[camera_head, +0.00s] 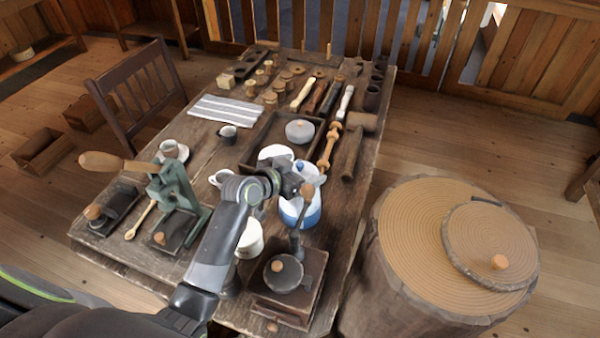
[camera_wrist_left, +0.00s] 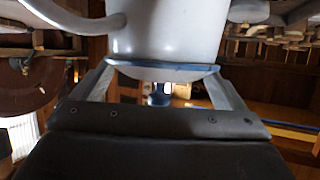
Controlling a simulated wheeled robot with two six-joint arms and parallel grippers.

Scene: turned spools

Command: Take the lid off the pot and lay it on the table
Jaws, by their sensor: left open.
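The pot (camera_head: 300,213) is white and blue enamel and stands on the table, partly hidden behind my left gripper and a grinder's crank. Its white lid (camera_head: 309,171) with a blue knob (camera_head: 300,165) appears to be on top. My left gripper (camera_head: 296,182) is in front of the pot at about lid height. In the left wrist view, seemingly upside down, a white vessel (camera_wrist_left: 165,35) with a blue rim and a curved handle fills the top. A blue knob-like shape (camera_wrist_left: 158,97) shows between the open fingers (camera_wrist_left: 160,88). I cannot tell whether they touch anything.
A grinder (camera_head: 290,285) stands at the near right edge of the table (camera_head: 205,145), its crank rising beside the pot. A white mug (camera_head: 250,240) is left of it. A tray with a grey round box (camera_head: 299,131) lies behind. A striped cloth (camera_head: 226,110) is farther left.

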